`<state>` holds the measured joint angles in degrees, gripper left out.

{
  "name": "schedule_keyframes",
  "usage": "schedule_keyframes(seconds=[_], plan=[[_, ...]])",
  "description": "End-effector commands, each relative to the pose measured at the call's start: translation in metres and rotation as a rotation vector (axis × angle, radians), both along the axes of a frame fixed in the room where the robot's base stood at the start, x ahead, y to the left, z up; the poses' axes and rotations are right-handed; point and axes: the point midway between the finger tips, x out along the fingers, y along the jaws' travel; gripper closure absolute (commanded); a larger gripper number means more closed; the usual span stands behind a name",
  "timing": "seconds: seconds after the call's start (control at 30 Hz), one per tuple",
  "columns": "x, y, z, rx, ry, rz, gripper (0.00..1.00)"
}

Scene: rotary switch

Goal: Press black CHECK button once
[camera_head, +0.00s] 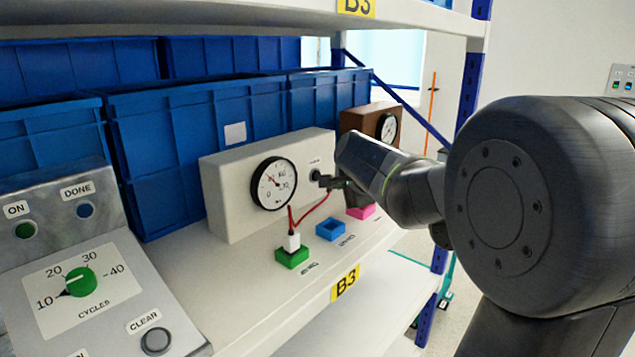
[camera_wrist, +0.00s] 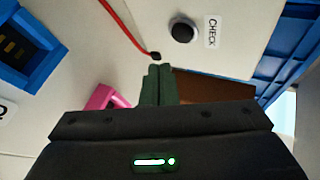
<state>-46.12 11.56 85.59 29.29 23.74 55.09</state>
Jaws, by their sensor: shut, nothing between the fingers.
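The black CHECK button (camera_wrist: 183,31) is on the face of a white box, beside its CHECK label (camera_wrist: 212,32), in the wrist view. In the head view the button (camera_head: 315,175) is on the front of the white gauge box (camera_head: 225,190), right of the round dial (camera_head: 273,184). My gripper (camera_wrist: 159,70) is shut and empty. Its fingertips are below the button in the wrist view, with a gap in the picture between them. In the head view my gripper (camera_head: 328,182) is close to the button; whether it touches cannot be told from there.
A red cable (camera_wrist: 122,27) runs from the box near my fingertips to a white plug in the green socket (camera_head: 292,257). Blue (camera_head: 331,229) and pink (camera_head: 361,212) sockets sit on the shelf. A brown gauge box (camera_head: 362,117) and blue crates (camera_head: 180,140) stand behind.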

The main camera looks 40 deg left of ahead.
Motion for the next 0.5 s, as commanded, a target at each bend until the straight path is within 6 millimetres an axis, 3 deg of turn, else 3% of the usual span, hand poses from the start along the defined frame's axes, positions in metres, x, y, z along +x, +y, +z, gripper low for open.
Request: schedule_keyframes(seconds=[0.2, 0.5], plan=[[-0.001, -0.019, -0.001, 0.001, -0.001, -0.001, 1.0], [-0.002, -0.022, 0.0, 0.001, 0.001, 0.0, 1.0]])
